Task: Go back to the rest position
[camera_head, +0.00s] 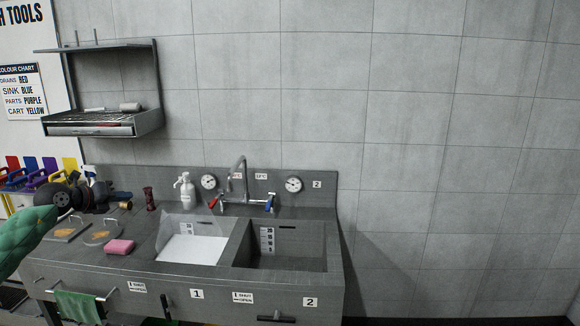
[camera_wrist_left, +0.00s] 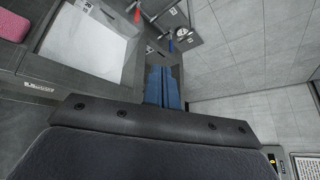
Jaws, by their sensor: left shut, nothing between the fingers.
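My left arm, in a green sleeve, comes in from the left in the head view. Its dark left gripper (camera_head: 101,193) is over the left end of the counter. In the left wrist view its blue-grey fingers (camera_wrist_left: 163,88) are shut together with nothing between them. The gripper is apart from the pink sponge (camera_head: 119,246) and the tap (camera_head: 240,178). My right gripper is in neither view.
The steel sink counter (camera_head: 190,279) has a left basin (camera_head: 192,249) with a white bottom and a darker right basin (camera_head: 287,245). A white pump bottle (camera_head: 186,190) stands behind. A wall shelf (camera_head: 104,124) hangs above the counter's left end. The right side shows bare wall.

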